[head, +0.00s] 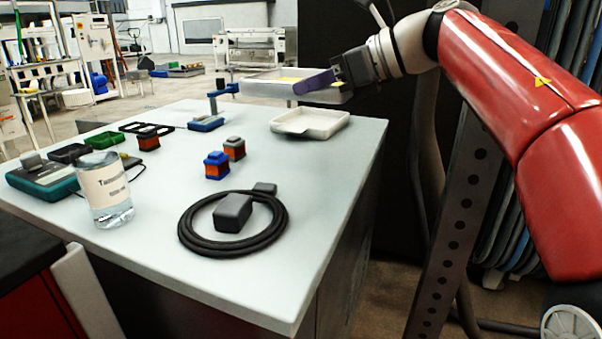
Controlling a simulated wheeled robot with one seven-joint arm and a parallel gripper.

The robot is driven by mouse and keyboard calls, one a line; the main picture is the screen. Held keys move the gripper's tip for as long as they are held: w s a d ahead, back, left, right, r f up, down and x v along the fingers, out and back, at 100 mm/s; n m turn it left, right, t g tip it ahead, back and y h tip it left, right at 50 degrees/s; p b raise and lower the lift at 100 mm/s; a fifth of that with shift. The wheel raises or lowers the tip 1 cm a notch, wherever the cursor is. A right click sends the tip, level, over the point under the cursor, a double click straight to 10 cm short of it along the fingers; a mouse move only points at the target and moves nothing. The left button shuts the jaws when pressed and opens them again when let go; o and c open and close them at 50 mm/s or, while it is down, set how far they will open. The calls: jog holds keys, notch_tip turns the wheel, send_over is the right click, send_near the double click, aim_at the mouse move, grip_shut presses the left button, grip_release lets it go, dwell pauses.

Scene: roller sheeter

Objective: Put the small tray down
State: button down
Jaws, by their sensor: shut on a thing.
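The small tray (262,88) is pale and shallow, with some yellow on its inside. It is up in the air above the far right part of the table (160,225), and looks roughly level. My gripper (338,74) comes in from the right and is shut on the tray's right end. A purple piece (314,83) lies along the tray's near right side; I cannot tell whether it belongs to the tray. A second pale tray (325,124) sits on the table, lower in the picture than the held one.
A coiled black cable (187,232) with a dark block lies at the front. A clear bottle (107,190) stands at the left. A blue stand (206,124) is left of the second tray. The table's right strip is bare.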

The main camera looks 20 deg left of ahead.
aim_at(310, 187)
notch_tip(310, 187, down, 15)
jog(key=b, duration=0.3)
jog(key=shift+f, duration=0.15)
jog(key=c, duration=1.6)
grip_release()
